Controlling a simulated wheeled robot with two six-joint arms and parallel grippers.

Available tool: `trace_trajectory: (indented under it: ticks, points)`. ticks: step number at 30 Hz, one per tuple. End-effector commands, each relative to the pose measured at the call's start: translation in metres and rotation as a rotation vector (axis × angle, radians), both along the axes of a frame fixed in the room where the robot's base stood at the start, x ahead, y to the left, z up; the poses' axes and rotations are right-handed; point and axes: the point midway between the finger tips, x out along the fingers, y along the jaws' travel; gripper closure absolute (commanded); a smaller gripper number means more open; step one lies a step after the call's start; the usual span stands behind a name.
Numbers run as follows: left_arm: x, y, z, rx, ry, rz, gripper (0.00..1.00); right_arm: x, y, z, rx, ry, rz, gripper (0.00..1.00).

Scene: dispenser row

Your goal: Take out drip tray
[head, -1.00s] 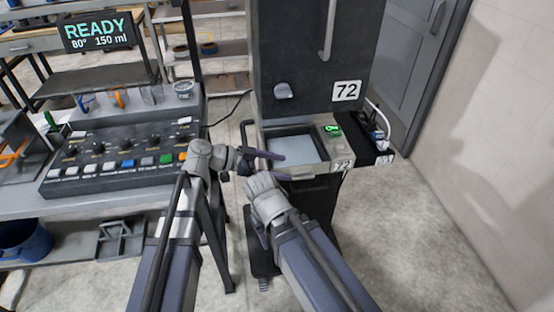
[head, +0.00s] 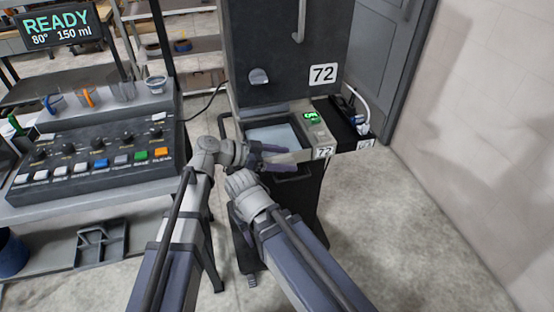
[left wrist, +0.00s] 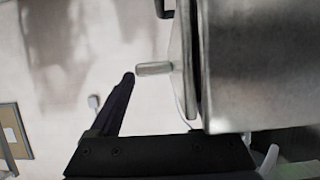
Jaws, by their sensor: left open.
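The grey drip tray (head: 270,136) sits in a dark-framed recess at the front of the black dispenser (head: 280,50) marked 72. A bar handle (head: 293,176) is on the front below it. My left gripper (head: 274,157) is open at the front edge of the recess, overlapping it in view; I cannot tell whether it touches. The left wrist view shows one dark finger (left wrist: 118,108) beside a small pale peg (left wrist: 154,69) and a large metal body (left wrist: 262,66). My right arm is folded below the left gripper; its jaws are hidden.
A green-lit switch panel (head: 313,120) and a side box with cables (head: 350,120) are right of the recess. A control panel (head: 95,160) with buttons and cups stands on a table at left. Open floor (head: 410,210) lies right of the dispenser.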

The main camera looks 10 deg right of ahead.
Motion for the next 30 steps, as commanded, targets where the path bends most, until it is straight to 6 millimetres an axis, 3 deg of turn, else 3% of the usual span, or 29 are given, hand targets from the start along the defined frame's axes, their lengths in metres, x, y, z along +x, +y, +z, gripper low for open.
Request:
trace_trajectory:
  ticks: [7,27,30]
  points:
    - [0.0000,-0.0004,0.0001,0.000,0.000,0.000,0.19,0.0000,0.0000,0.0001,0.000,0.000,0.000,0.50]
    - [0.0000,0.0000,0.0000,0.000,0.000,0.000,0.94,0.0000,0.0000,0.0000,0.000,0.000,0.000,0.50]
    - [0.0000,0.0000,0.0000,0.000,0.000,0.000,1.00,0.0000,0.0000,0.0000,0.000,0.000,0.000,0.50]
